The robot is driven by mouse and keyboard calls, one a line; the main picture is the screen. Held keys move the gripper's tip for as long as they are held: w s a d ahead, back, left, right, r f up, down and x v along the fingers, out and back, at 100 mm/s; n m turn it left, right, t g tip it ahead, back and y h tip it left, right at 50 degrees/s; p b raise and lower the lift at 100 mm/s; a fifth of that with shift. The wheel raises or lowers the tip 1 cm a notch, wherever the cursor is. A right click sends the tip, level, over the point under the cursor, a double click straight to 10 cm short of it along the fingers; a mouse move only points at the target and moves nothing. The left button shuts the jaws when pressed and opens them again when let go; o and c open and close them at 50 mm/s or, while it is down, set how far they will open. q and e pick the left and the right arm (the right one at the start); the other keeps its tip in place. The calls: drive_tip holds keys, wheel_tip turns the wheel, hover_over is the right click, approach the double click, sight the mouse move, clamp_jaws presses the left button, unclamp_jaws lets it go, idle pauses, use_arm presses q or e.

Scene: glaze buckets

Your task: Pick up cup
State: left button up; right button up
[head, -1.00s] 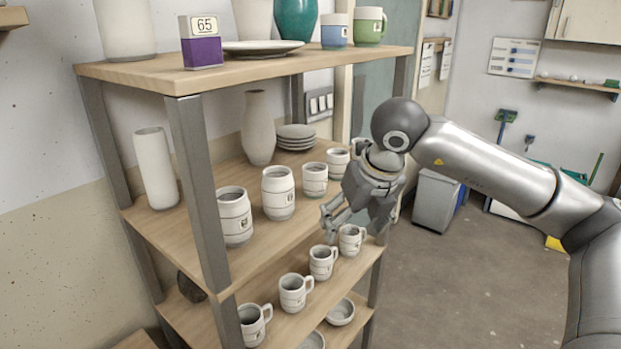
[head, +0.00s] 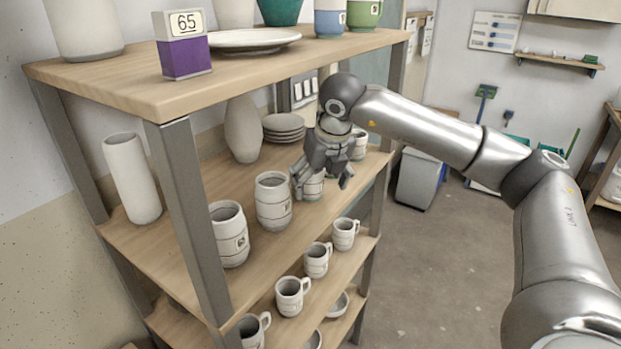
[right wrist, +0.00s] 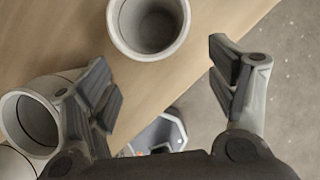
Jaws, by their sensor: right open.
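Pale grey banded cups stand in a row on the middle shelf: one at the near end (head: 229,238), a second (head: 273,203), a third (head: 313,187) partly hidden by my right gripper, and a fourth (head: 360,147) behind it. My right gripper (head: 322,183) is open at the third cup, fingers pointing down. In the right wrist view, a cup (right wrist: 148,48) stands beyond the open fingers (right wrist: 163,72), seen into its mouth and apart from them. Another cup (right wrist: 12,108) sits by the left finger, which overlaps its edge. My left gripper is not in view.
The top shelf (head: 120,88) overhangs, with a purple box marked 65 (head: 183,52) and a plate (head: 243,42). A post (head: 190,215) stands at the near corner. Handled mugs (head: 292,296) line the lower shelf. A vase (head: 243,130) and stacked plates (head: 284,128) stand behind.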

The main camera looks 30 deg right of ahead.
drive_tip(key=shift+w+d, duration=0.1)
drive_tip(key=shift+w, duration=0.25)
drive_tip(key=shift+w+d+r+p, duration=0.1)
drive_tip(key=shift+w+d+p, duration=0.1)
drive_tip(key=shift+w+p, duration=0.45)
drive_tip(key=shift+w+d+r+p, duration=0.15)
drive_tip(key=shift+w+p, duration=0.2)
drive_tip(key=shift+w, duration=0.55)
drive_tip(key=p+x, duration=0.1)
drive_tip(key=x, duration=0.1)
drive_tip(key=shift+w+f, duration=0.1)
drive_tip(key=shift+f, duration=0.3)
drive_tip(key=shift+w+f, duration=0.1)
drive_tip(key=shift+f, duration=0.25)
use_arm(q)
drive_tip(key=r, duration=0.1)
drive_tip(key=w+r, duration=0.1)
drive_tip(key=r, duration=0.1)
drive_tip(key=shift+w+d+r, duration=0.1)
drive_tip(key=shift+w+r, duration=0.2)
use_arm(e)
drive_tip(key=c, duration=1.2)
